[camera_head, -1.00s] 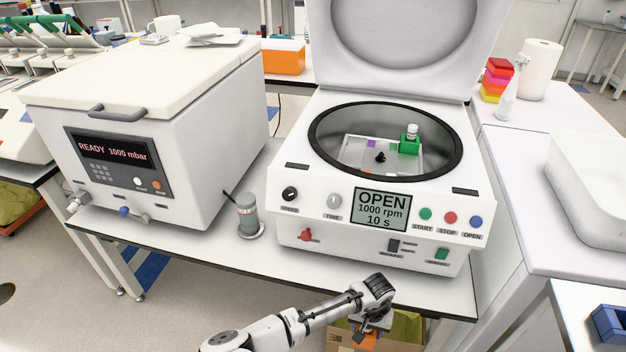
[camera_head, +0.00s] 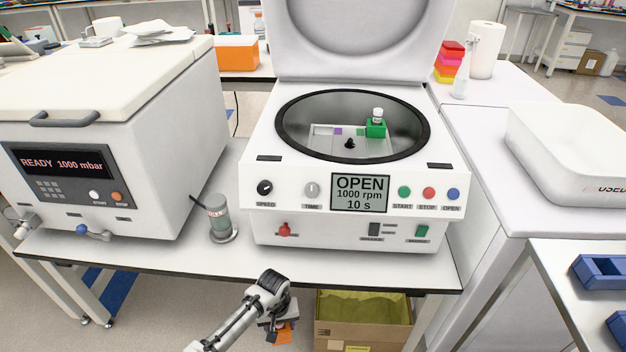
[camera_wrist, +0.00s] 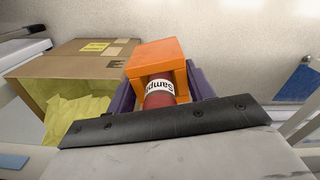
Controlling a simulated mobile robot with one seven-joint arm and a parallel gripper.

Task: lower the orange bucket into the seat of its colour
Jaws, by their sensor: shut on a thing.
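The orange bucket (camera_wrist: 160,58) is between the purple-grey fingers of my gripper (camera_wrist: 163,82) in the wrist view. A red tube with a white label reading "Sample" (camera_wrist: 158,91) sits in it. In the head view the orange bucket (camera_head: 285,333) shows small, below the bench edge and partly hidden by my wrist. The open centrifuge (camera_head: 352,178) stands on the bench, well above and beyond my gripper (camera_head: 279,323). Its rotor (camera_head: 324,143) carries a green bucket (camera_head: 376,129) with a white-capped vial. A purple mark (camera_head: 338,131) shows beside it. I cannot make out an orange seat.
The bench front edge (camera_head: 345,284) lies between my gripper and the centrifuge. A cardboard box (camera_head: 362,334) with a yellow liner stands under the bench.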

